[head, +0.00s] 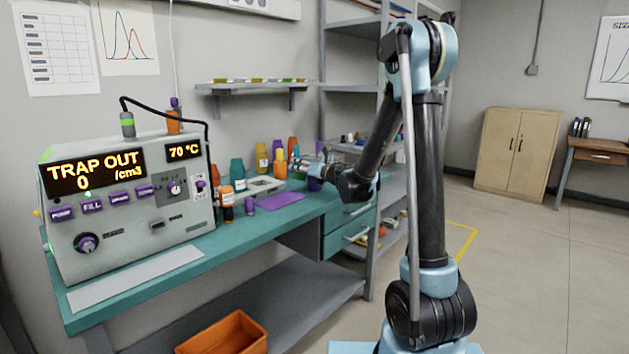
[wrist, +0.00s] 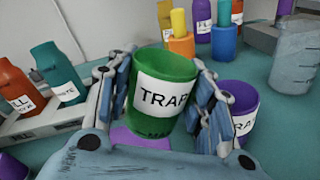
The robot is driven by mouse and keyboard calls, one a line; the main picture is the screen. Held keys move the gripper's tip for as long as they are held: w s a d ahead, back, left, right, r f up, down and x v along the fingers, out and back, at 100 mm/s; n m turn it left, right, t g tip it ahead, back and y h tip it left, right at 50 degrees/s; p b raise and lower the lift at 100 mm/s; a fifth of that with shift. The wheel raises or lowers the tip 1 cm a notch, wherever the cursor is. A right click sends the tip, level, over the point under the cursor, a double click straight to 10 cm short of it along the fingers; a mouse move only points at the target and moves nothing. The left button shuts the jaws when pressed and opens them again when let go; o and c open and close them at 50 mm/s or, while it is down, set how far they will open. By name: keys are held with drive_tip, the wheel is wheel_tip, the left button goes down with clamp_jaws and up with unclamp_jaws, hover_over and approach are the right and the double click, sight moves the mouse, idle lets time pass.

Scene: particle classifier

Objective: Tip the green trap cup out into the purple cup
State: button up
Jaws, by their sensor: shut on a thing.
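The green trap cup (wrist: 155,117), with a white label starting "TRAP", stands between the two fingers of my gripper (wrist: 160,80) in the wrist view. My gripper is shut on it, and the cup looks close to upright. The purple cup (wrist: 243,96), with a white label, stands on the bench just right of the right finger; that finger hides part of its left side. In the head view my gripper (head: 322,171) is over the right part of the bench, and the cups there are too small to tell clearly.
An orange bottle (wrist: 17,88) and a teal bottle (wrist: 58,76) stand at left by a grey device. A ribbed grey beaker (wrist: 296,58) is at right; several coloured containers stand behind. The machine (head: 125,195) reads "TRAP OUT 0". A purple mat (head: 280,201) lies on the bench.

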sight(298, 176)
drive_tip(key=shift+s+a+f+n, duration=0.2)
drive_tip(key=shift+f+n, duration=0.1)
drive_tip(key=shift+f, duration=0.05)
drive_tip(key=shift+s+a+f+n, duration=0.15)
drive_tip(key=shift+s+f+n, duration=0.05)
drive_tip(key=shift+f+n, duration=0.15)
drive_tip(key=shift+s+a+f+n+t+b, duration=0.25)
drive_tip(key=shift+s+a+n+b, duration=0.2)
drive_tip(key=shift+n, duration=0.4)
drive_tip(key=shift+s+a+f+n+t+b, duration=0.15)
drive_tip(key=shift+s+a+f+n+b, duration=0.15)
drive_tip(key=shift+s+n+b, duration=0.35)
drive_tip(key=shift+n, duration=0.25)
